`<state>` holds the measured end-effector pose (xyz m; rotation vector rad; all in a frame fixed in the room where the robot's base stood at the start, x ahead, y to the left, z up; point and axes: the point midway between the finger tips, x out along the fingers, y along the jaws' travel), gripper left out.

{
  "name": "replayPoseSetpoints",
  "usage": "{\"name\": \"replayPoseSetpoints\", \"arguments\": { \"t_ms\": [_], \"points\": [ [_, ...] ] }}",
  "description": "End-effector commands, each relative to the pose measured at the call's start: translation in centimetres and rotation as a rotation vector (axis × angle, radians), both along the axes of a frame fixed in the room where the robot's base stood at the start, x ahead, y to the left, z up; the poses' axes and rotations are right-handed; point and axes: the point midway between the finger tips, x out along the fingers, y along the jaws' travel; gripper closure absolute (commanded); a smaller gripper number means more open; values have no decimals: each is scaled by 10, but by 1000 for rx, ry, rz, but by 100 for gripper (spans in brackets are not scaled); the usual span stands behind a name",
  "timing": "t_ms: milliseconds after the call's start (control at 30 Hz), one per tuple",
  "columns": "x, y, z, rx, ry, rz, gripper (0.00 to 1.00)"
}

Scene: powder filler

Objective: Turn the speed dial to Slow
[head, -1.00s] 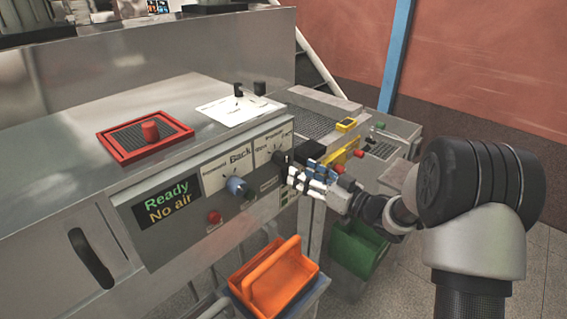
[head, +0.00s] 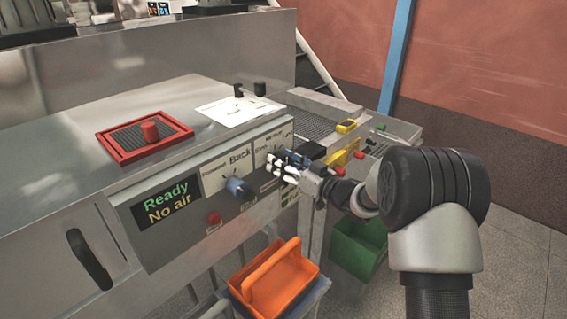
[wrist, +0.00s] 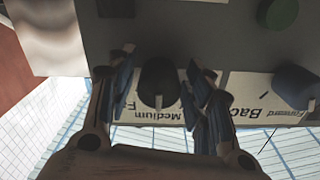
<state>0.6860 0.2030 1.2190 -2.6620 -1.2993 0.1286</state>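The black speed dial (wrist: 158,82) stands on the front control panel (head: 175,235). Its pale pointer mark lies at the "Medium" label in the wrist view; part of a "Fa..." label shows to the left, and the label on the right is hidden behind a finger. My gripper (wrist: 163,88) is open, with one finger on each side of the dial and narrow gaps visible between. In the head view my gripper (head: 280,160) is close to the panel's right part and covers most of the dial.
A blue direction dial (head: 238,187) is left of the speed dial, with a red button (head: 214,218) below. The display (head: 165,205) reads "Ready" and "No air". An orange bin (head: 290,280) stands below; a green bin (head: 357,250) is to the right.

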Motion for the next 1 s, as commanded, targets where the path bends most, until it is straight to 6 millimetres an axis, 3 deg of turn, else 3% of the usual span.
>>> {"name": "replayPoseSetpoints", "arguments": {
  "t_ms": [500, 1000],
  "points": [
    [0, 0, 0, 0, 0, 0, 90],
    [0, 0, -2, -52, -66, 0, 90]
  ]
}}
